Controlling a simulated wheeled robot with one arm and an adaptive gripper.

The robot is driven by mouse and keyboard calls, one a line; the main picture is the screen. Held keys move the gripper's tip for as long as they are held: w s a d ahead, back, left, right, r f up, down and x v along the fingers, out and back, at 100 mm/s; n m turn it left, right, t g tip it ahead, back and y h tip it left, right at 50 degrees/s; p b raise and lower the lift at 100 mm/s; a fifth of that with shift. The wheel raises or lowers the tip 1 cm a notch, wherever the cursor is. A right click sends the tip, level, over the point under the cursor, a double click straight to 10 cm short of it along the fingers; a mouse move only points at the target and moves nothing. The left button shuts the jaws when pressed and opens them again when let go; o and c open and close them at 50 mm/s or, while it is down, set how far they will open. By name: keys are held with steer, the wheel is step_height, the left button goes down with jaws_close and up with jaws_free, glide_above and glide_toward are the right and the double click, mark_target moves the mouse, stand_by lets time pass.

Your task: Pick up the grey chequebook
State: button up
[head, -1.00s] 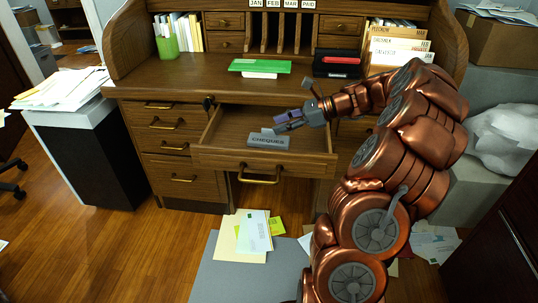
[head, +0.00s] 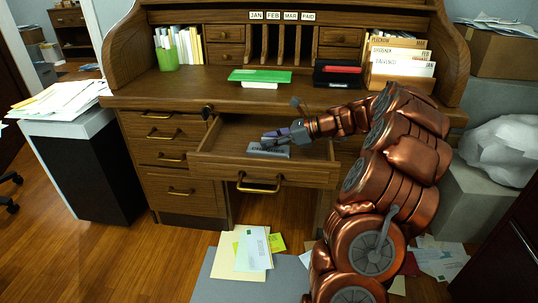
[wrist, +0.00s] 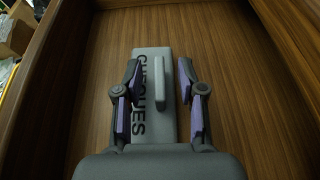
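The grey chequebook (head: 268,151), marked "CHEQUES", lies in the open desk drawer (head: 262,169). In the wrist view the chequebook (wrist: 150,68) lies lengthwise away from me, with a raised grey ridge on its top. My gripper (head: 270,137) is low inside the drawer, over the chequebook. In the wrist view its two purple-padded fingers (wrist: 157,75) are apart, one on each side of the ridge, with gaps showing. I cannot tell how far the fingertips are above the book. The gripper partly covers the book in the head view.
Above is the desktop with a green folder (head: 259,76), a black tray with a red item (head: 338,73) and a file rack (head: 401,69). Papers (head: 252,250) lie on the floor in front.

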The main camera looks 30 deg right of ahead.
steer(key=shift+w+a, duration=0.15)
steer(key=shift+a, duration=0.05)
jaws_close()
stand_by(0.5)
